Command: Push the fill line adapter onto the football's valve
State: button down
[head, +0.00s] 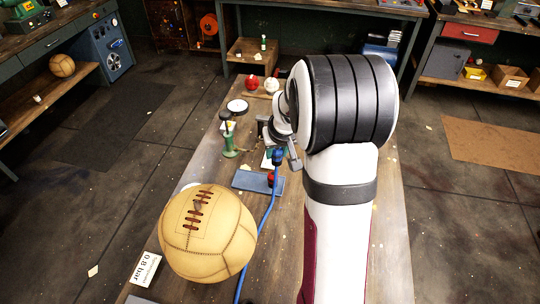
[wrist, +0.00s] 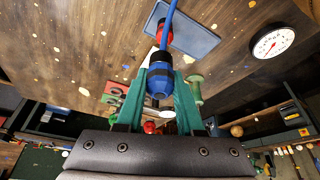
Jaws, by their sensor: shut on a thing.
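The tan laced football (head: 207,245) sits at the near left of the bench in the head view. Its brown lacing faces up, with a small greyish spot beside it; I cannot tell if that is the valve. My gripper (wrist: 158,92) is shut on the blue fill line adapter (wrist: 160,72), its green fingers on either side. The adapter also shows in the head view (head: 278,156), beyond and to the right of the football and apart from it. A blue hose (head: 267,220) runs from it towards the near edge. My arm hides part of the gripper there.
A blue tray (head: 244,181) with a red piece (head: 272,180) lies between football and gripper. A green-based tool (head: 229,146), a round dial (head: 237,106) and two balls stand farther back. A "0.8 bar" card (head: 146,267) is left of the football.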

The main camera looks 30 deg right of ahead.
jog(key=a+r+n, duration=0.2)
jog(key=a+r, duration=0.4)
notch_tip(320, 180, up, 13)
jog(key=n+y, duration=0.2)
jog(key=n, duration=0.2)
send_over(193, 201)
jog(key=s, duration=0.2)
jog(key=shift+w+d+f, duration=0.15)
jog(key=shift+f, duration=2.5)
jog(key=shift+f, duration=1.45)
jog(key=shift+c, duration=2.3)
grip_release()
